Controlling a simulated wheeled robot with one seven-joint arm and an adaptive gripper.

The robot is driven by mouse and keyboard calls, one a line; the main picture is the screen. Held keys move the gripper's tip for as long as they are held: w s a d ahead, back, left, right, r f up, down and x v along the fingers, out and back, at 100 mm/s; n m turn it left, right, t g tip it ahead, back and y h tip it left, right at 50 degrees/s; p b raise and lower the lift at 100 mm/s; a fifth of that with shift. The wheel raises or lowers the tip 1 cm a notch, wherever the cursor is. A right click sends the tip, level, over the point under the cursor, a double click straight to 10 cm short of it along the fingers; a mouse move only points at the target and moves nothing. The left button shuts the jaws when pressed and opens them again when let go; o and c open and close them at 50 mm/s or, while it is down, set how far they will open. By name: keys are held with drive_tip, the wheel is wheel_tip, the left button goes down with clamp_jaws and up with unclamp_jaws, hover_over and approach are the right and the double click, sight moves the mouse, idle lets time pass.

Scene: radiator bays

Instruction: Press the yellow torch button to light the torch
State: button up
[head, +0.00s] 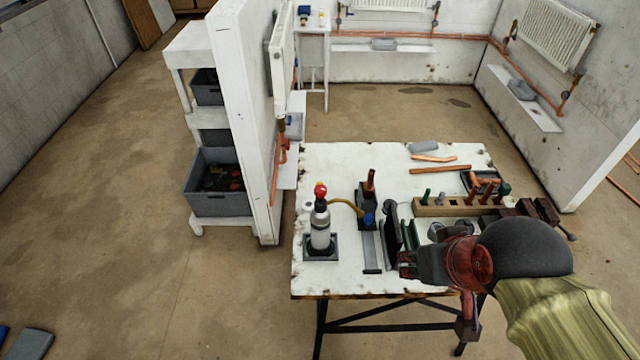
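A grey torch bottle (320,232) stands upright in a dark square base at the left front of the white-topped bench. A red knob (320,190) with a little yellow beside it sits on its top. A yellow hose (345,205) runs from it to a torch with a copper nozzle (370,180) and a blue part, upright in a dark holder (366,205). I cannot clearly make out the yellow button. My gripper (437,295) is over the bench's right front edge, right of the torch, with its fingers spread and nothing visible between them. It hides part of the bench.
A wooden rack (445,206) with tools, a vice (540,212) and copper pipes (440,168) lie on the bench's right and back. Dark upright plates (392,228) stand between torch and gripper. A white partition (250,120) with a radiator borders the bench's left. Floor at left is open.

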drive_tip(key=c, duration=0.6)
clamp_jaws()
idle(0.8)
